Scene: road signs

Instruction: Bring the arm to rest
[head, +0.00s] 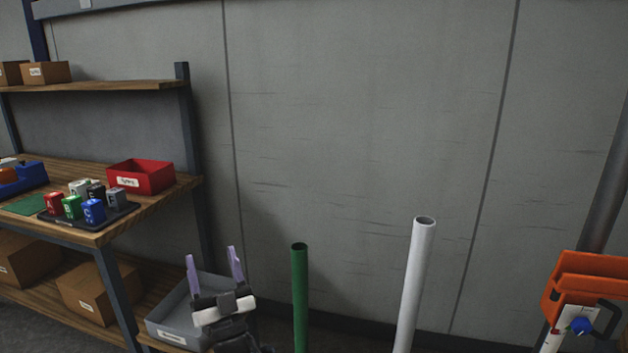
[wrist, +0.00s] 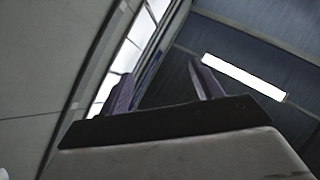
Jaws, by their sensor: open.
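My gripper (head: 214,262) is at the lower middle-left of the head view, its two purple fingers pointing up and spread apart. Nothing is between them. It stands in front of a grey bin and left of the green post. In the wrist view the gripper (wrist: 163,90) shows its fingers apart against the ceiling, a window strip and a bright lamp.
A green post (head: 300,295) and a white post (head: 415,285) stand right of my gripper. A grey bin (head: 167,331) is close behind it. A wooden shelf (head: 150,204) with small coloured blocks and a red box (head: 141,177) is at left. An orange holder (head: 590,285) is at right.

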